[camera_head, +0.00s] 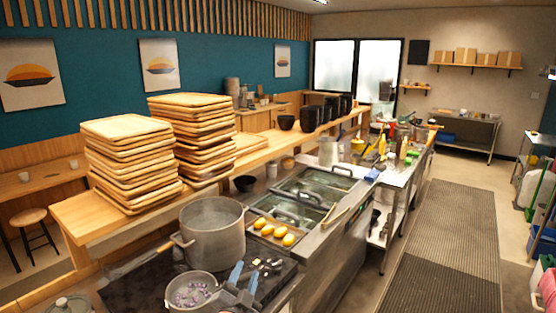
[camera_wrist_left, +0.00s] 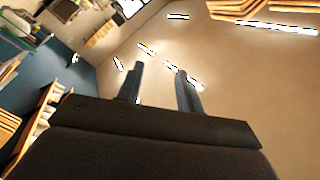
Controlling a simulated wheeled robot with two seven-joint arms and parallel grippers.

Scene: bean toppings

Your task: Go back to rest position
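My left gripper (camera_head: 244,278) is at the bottom of the head view, beside a small pot (camera_head: 191,290) and over the dark stove top (camera_head: 130,290). Its two bluish fingers point upward and stand apart with nothing between them. In the left wrist view the open fingers (camera_wrist_left: 161,85) show against the ceiling and its lights. My right gripper is not in view.
A large grey pot (camera_head: 212,230) stands on the stove behind my left gripper. Nearby is a tray (camera_head: 263,241) with several yellow items. Stacks of wooden trays (camera_head: 128,160) stand on the counter. The floor mat (camera_head: 450,240) at right is clear.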

